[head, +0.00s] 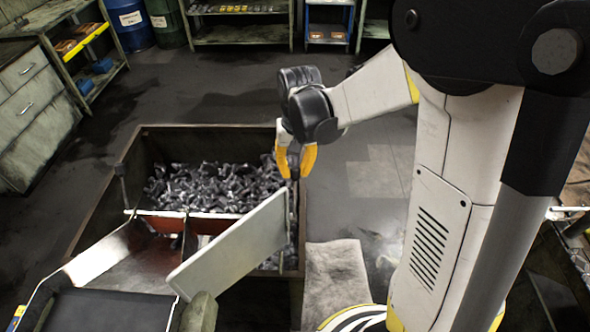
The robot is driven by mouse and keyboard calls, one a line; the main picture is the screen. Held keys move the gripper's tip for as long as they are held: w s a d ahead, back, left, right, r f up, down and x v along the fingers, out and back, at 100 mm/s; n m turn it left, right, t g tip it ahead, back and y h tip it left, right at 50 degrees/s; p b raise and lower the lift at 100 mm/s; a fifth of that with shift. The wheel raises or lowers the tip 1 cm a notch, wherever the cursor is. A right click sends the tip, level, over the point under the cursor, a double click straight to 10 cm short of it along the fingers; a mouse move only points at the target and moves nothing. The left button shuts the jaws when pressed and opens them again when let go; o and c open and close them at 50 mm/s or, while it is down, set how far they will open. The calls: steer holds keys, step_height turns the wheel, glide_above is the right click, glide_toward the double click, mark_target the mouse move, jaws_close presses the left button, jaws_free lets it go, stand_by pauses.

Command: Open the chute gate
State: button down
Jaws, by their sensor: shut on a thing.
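The chute gate (232,246) is a flat pale grey panel standing on edge at the right side of the chute, angled out from it toward the bolt bin. The chute (150,258) is a sloped metal trough with a reddish end, at the lower left. My gripper (294,172), with yellow fingers, points down at the gate's far upper end. It is shut on a dark upright piece there, apparently the gate's handle (292,205). The fingers partly hide the top of this piece.
A large bin (135,172) full of dark bolts (215,187) stands under the gate and chute. A pale mat (336,285) lies right of it. Drawers (30,100), shelves (240,32) and blue (130,22) and green drums line the back. Floor between is clear.

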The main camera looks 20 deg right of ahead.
steer(key=shift+s+a+r+t+h+p, duration=0.1)
steer(key=shift+s+a+r+t+h, duration=0.1)
steer(key=shift+s+t, duration=0.3)
steer(key=shift+s+a+r+t+h+p, duration=0.15)
steer(key=shift+s+a+r+t+h, duration=0.1)
steer(key=shift+s+t, duration=0.3)
steer(key=shift+s+a+r+t+h+p, duration=0.1)
steer(key=shift+s+a+r+t+h, duration=0.1)
steer(key=shift+s+t, duration=0.3)
steer(key=shift+s, duration=0.1)
steer(key=c, duration=1.2)
jaws_free()
steer(key=v, duration=1.2)
steer(key=shift+r, duration=0.1)
